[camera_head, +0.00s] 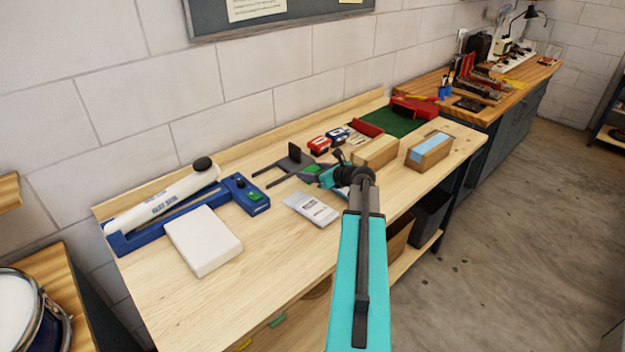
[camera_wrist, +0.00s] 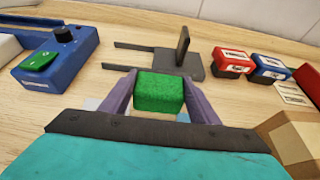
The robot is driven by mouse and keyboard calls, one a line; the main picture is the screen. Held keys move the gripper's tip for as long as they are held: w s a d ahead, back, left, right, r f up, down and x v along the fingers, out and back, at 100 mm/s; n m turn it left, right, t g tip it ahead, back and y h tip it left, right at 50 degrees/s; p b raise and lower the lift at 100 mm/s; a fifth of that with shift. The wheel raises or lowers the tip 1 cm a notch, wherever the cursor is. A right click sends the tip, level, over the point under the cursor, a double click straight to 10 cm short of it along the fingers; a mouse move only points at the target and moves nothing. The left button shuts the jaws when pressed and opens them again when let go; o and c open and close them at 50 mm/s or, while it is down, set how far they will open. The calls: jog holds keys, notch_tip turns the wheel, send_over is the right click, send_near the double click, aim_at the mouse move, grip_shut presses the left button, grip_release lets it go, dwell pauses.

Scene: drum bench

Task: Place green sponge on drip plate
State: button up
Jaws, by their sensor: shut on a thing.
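The green sponge (camera_wrist: 160,93) is a small green block between the two grey-purple fingers of my gripper (camera_wrist: 159,82) in the wrist view. My gripper is shut on its sides. In the head view my gripper (camera_head: 312,174) is over the bench's middle, partly hidden by my wrist. No thing is clearly marked as the drip plate. A flat white slab (camera_head: 203,240) lies at the bench's left. A dark grey forked piece with an upright plate (camera_head: 292,160) lies just beyond my gripper; it also shows in the wrist view (camera_wrist: 182,60).
A blue box with a black knob (camera_head: 246,194) and a white tube in a blue holder (camera_head: 160,200) stand left. A silver packet (camera_head: 311,208) lies in front. Red and blue boxes (camera_head: 330,139), wooden blocks (camera_head: 376,151) and a green mat (camera_head: 385,122) are right. Bare wood shows front left.

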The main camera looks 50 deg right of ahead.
jog(key=shift+f+b, duration=1.25)
jog(key=shift+f, duration=0.45)
jog(key=shift+f, duration=0.1)
jog(key=o, duration=1.1)
jog(key=b+v, duration=0.2)
jog(key=v, duration=1)
jog(key=shift+s+d, duration=0.1)
